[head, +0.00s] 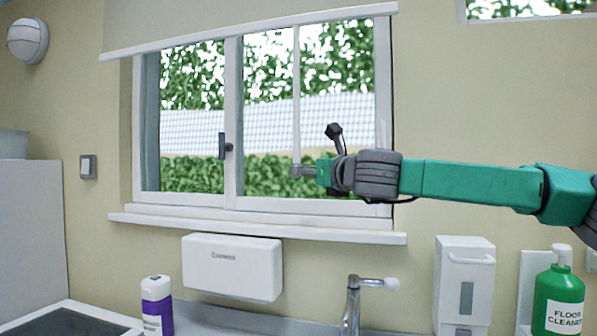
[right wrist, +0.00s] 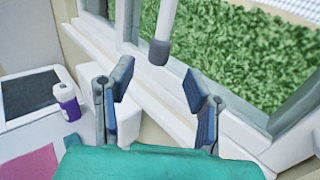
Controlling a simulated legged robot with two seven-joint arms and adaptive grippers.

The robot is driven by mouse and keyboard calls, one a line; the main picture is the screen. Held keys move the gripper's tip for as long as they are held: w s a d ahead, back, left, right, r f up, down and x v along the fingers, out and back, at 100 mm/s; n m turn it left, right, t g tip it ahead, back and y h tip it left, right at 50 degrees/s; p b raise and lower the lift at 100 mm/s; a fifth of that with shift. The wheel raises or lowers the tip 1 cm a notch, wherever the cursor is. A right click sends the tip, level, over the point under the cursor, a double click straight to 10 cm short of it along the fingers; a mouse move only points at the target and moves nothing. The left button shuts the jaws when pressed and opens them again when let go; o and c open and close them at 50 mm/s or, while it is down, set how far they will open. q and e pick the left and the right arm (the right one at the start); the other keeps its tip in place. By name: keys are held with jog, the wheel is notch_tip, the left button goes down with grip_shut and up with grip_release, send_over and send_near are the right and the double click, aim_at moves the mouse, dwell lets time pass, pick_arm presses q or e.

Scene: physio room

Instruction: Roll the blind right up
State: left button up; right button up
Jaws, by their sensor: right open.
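The blind (head: 190,22) is beige with a pale bottom bar. It hangs just over the top of the window, and its upper part is out of view. A thin white wand (head: 296,95) hangs from it in front of the right pane. In the right wrist view the wand (right wrist: 168,18) ends in a grey tip (right wrist: 159,51). My right gripper (head: 306,172) reaches in from the right at the wand's lower end. In the right wrist view the right gripper (right wrist: 159,84) is open and empty, with the tip in line with the gap between its fingers. My left gripper is out of view.
The window sill (head: 250,230) juts out below the arm. A white dispenser (head: 232,265), a tap (head: 352,300), a purple bottle (head: 157,305), a soap dispenser (head: 464,280) and a green floor cleaner bottle (head: 558,300) are lower down. The window handle (head: 224,146) sticks out left of the wand.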

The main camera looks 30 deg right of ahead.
jog(key=w, duration=0.5)
jog(key=shift+w+a+r+p, duration=0.25)
jog(key=shift+w+p, duration=0.1)
jog(key=shift+w+d+f, duration=0.25)
jog(key=shift+w+d, duration=0.35)
jog(key=shift+d, duration=0.15)
jog(key=shift+w+d+f, duration=0.15)
jog(key=shift+d, duration=0.2)
jog(key=shift+a, duration=0.15)
jog(key=shift+a+r, duration=0.25)
jog(key=shift+a, duration=0.4)
grip_shut()
